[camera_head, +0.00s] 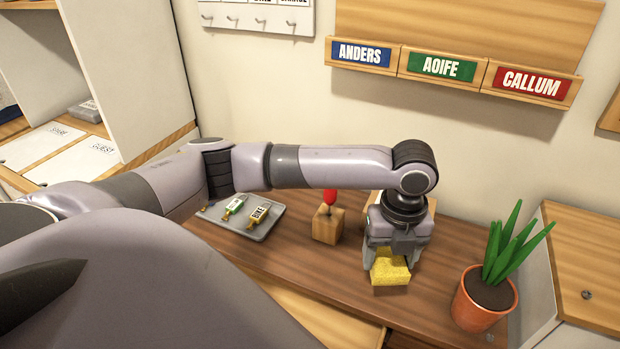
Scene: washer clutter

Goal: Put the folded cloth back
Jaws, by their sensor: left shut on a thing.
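A thick yellow block with a speckled top, which I take to be the folded cloth (390,272), is at the right of the brown wooden counter. My left gripper (391,258) points down from above and is shut on it, with a finger on each side. I cannot tell whether its underside touches the counter. No other cloth shows. My right gripper is out of view.
A potted plant (484,300) stands right of the gripper. A wooden block (328,226) with a red-handled tool and a grey tray (262,226) with tags stand to the left. Name-labelled wall holders (442,67) hang behind. A pale wooden surface (310,312) lies below the counter's front edge.

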